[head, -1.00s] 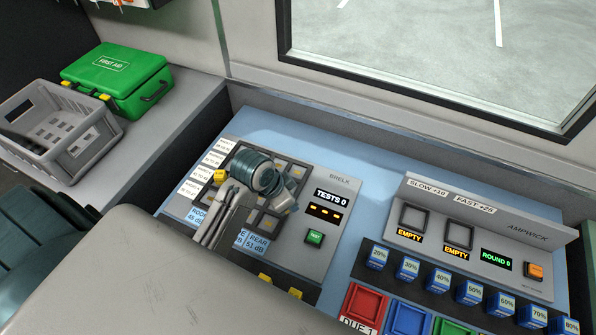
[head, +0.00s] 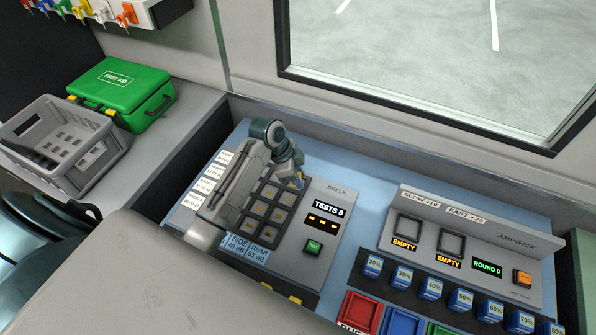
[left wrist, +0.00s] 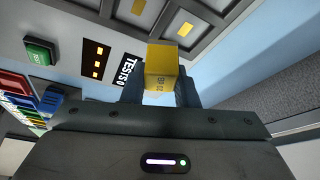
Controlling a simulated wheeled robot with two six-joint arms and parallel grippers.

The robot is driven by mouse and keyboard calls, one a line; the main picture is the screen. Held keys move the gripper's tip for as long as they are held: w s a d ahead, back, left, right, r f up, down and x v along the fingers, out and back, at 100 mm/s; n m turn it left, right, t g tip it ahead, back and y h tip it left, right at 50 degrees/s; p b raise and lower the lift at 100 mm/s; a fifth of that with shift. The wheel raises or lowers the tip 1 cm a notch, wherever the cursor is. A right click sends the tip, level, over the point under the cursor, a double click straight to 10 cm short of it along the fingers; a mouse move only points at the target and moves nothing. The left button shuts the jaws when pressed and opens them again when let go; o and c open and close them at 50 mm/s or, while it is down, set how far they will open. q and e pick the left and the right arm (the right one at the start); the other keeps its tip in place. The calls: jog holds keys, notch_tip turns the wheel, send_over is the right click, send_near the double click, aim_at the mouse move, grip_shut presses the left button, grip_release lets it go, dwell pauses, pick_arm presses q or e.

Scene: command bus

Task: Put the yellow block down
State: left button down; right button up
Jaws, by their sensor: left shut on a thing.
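The yellow block (left wrist: 161,68) shows in the left wrist view, held between the two fingers of my left gripper (left wrist: 160,88). Dark lettering is on its near face. In the head view my left gripper (head: 297,180) is over the right part of the grid of square cells (head: 270,193) on the Brelk panel, and I cannot make out the block there. In the left wrist view, cells of the grid (left wrist: 195,18) lie beyond the block. I cannot tell whether the block touches the panel. My right gripper is not in view.
The Brelk panel has a green test button (head: 313,247) and a "TESTS 0" display (head: 328,211). The Ampwick panel (head: 470,245) stands right, with several blue blocks (head: 431,288) before it. A grey crate (head: 62,150) and green first aid box (head: 122,92) stand left.

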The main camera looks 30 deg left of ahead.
pick_arm(q)
jog(key=w, duration=0.1)
jog(key=w+a, duration=0.1)
jog(key=shift+w+a+f+p, duration=0.1)
jog(key=shift+w+p, duration=0.2)
jog(key=shift+f+p, duration=0.3)
jog(key=shift+f, duration=0.05)
notch_tip(320, 180, down, 2)
jog(key=shift+f+p, duration=0.15)
jog(key=shift+p, duration=0.4)
jog(key=shift+f, duration=0.3)
jog(key=shift+f, duration=0.15)
jog(key=c, duration=1.1)
grip_release()
jog(key=shift+c, duration=0.2)
